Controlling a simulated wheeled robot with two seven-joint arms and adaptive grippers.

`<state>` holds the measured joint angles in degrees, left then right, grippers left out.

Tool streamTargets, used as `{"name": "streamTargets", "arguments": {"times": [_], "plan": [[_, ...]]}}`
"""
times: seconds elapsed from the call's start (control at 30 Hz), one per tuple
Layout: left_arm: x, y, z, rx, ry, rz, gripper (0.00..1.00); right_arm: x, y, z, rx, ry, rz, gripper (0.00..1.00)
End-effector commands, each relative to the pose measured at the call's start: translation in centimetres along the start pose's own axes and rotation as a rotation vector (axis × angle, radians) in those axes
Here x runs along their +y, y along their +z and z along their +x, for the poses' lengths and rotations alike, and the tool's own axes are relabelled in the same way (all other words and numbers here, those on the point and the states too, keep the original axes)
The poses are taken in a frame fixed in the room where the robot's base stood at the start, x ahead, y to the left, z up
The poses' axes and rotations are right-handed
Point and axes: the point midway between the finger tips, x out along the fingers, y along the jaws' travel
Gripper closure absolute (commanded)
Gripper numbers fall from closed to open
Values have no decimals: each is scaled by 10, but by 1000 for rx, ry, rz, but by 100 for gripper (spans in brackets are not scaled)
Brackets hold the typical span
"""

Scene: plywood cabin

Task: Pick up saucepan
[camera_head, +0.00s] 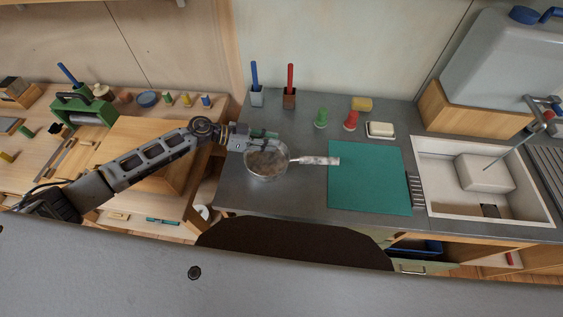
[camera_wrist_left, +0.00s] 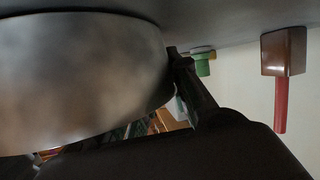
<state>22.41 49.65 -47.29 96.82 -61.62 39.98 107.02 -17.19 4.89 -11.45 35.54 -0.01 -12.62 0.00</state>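The saucepan (camera_head: 267,163) is a round metal pan on the grey counter, left of the green mat, with its light handle (camera_head: 318,160) pointing right. Its curved metal side fills the left of the left wrist view (camera_wrist_left: 75,80). My left gripper (camera_head: 264,136) reaches in from the left and is at the pan's far-left rim, its fingers partly over or beside the rim. In the left wrist view a dark finger (camera_wrist_left: 190,85) lies close to the pan's side. The pan hides the rest, so contact and finger spacing are unclear. My right gripper is not in view.
Behind stand a blue-handled holder (camera_head: 256,97), a red-handled holder (camera_head: 289,99), and green (camera_head: 321,118) and red (camera_head: 351,121) shakers. A sink (camera_head: 450,160) is at right. The counter just in front of the pan is clear.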

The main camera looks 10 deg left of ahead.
Motion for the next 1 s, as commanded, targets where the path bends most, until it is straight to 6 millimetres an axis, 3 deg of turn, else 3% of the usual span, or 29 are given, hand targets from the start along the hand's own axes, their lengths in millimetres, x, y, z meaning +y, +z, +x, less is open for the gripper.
{"name": "streamTargets", "arguments": {"times": [0.07,0.57,1.0], "plan": [[0,0,0,0,0,-1,100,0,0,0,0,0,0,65],[0,-3,-1,1,0,0,100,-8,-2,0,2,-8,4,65],[3,-33,-14,1,-1,2,100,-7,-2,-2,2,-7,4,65]]}}
